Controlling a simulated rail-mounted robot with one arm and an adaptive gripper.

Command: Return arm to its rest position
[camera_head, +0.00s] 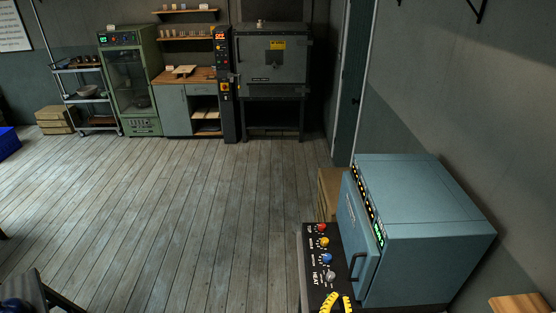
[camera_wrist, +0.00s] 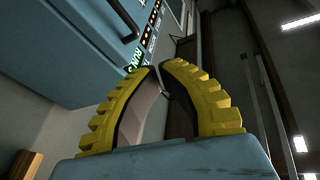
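My gripper (camera_head: 339,297) shows at the bottom of the head view, with two yellow ribbed fingers in front of the control panel. In the wrist view its fingers (camera_wrist: 159,69) curve inward and their tips come together. The gripper looks shut, with nothing held between the fingers. The control panel (camera_head: 318,264) has red, yellow, blue and grey knobs. A blue kiln-like box (camera_head: 420,235) with a dark handle and lit display stands just right of the gripper. Its blue front also shows at upper left in the wrist view (camera_wrist: 75,55). Most of my arm is hidden.
The wooden floor (camera_head: 170,200) is wide and clear. Along the back wall stand a wheeled rack (camera_head: 90,99), a green cabinet (camera_head: 130,85), a workbench (camera_head: 175,115) and a dark kiln (camera_head: 270,65). A blue bin (camera_head: 8,143) sits at far left. A wall closes the right side.

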